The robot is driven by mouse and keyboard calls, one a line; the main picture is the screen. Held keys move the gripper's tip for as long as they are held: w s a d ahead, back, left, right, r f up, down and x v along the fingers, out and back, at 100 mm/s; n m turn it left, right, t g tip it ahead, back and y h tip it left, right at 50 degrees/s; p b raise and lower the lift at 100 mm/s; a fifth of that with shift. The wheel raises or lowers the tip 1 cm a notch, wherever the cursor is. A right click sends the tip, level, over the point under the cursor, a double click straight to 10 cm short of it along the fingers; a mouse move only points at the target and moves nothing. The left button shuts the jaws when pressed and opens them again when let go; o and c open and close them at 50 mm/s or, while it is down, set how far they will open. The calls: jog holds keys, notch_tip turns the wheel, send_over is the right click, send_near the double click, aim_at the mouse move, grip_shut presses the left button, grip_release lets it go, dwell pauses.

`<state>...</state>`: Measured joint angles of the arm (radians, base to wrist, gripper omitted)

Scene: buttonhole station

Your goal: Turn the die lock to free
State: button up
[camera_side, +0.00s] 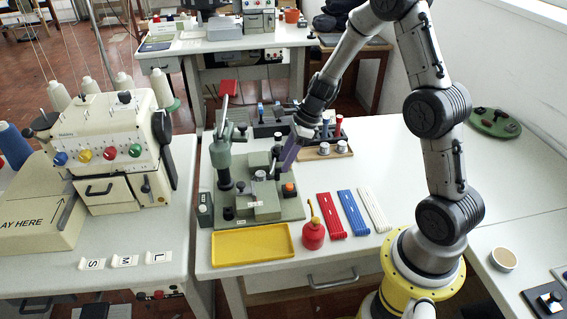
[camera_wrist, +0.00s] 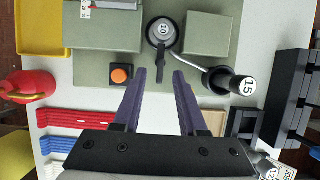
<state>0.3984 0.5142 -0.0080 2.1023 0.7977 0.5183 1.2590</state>
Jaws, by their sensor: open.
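The buttonhole machine's grey-green base (camera_side: 225,211) stands on the white table, with an orange button (camera_wrist: 121,75) on it; the button also shows in the side view (camera_side: 289,189). In the wrist view, a round black hub marked 10 (camera_wrist: 162,32) has a short black lever (camera_wrist: 161,72) pointing toward me. No label shows which part is the die lock. My gripper (camera_wrist: 160,76) is open, its purple fingers either side of the short lever in that picture; contact cannot be told. In the side view my gripper (camera_side: 285,168) points down over the base.
A yellow tray (camera_side: 253,243), a red oil can (camera_side: 312,234) and red, blue and white strips (camera_side: 353,212) lie in front. A dark rack (camera_wrist: 288,100) stands close by the knob. Free table lies right of the strips.

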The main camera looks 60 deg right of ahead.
jog(key=shift+x, duration=1.05)
grip_shut()
